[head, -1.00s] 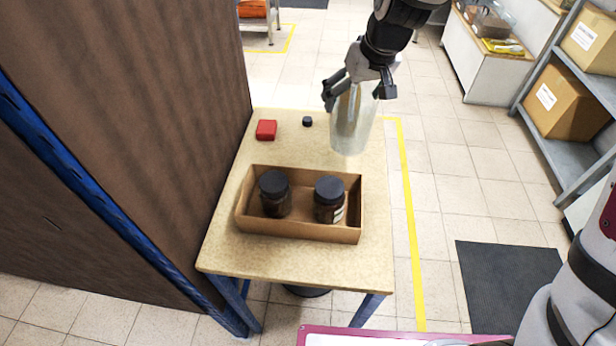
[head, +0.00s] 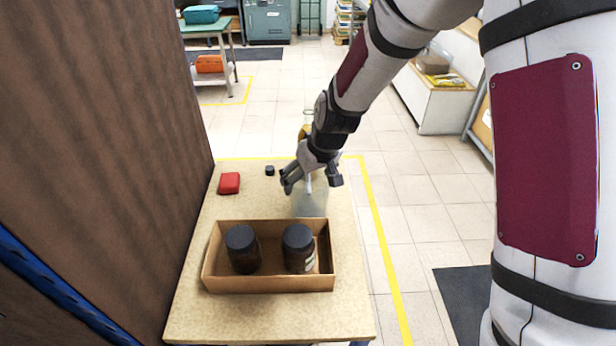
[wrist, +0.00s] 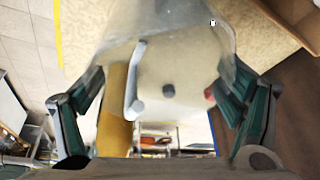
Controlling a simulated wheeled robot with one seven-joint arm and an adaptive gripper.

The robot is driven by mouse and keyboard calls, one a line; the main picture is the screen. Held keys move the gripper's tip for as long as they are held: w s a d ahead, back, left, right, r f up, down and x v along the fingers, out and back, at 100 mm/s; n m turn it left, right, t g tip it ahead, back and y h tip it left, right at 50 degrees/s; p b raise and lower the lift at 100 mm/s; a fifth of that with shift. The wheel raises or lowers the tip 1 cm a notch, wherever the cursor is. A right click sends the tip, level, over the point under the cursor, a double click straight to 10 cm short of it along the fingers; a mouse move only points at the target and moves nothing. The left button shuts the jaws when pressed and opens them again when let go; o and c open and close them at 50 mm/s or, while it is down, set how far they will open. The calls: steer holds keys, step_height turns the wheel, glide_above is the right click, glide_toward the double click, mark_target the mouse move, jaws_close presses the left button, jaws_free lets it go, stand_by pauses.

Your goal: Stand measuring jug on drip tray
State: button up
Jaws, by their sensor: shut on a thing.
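The measuring jug (head: 311,204) is clear and translucent. In the head view it is below my gripper (head: 311,184), over the table just behind the cardboard box. My gripper is shut on it. The wrist view shows the jug (wrist: 185,65) between the fingers, with its pale handle (wrist: 136,82) towards the left. I cannot tell whether the jug's base touches the table. My gripper hides the jug's upper part in the head view. I cannot make out a drip tray in either view.
The table (head: 270,318) holds an open cardboard box (head: 268,285) with two dark-lidded jars (head: 242,250), (head: 298,249). A brown panel (head: 90,150) stands close on the left. The table's front is clear.

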steer(key=shift+f, duration=0.15)
steer(key=o, duration=1.5)
steer(key=v, duration=1.2)
steer(key=shift+r, duration=0.25)
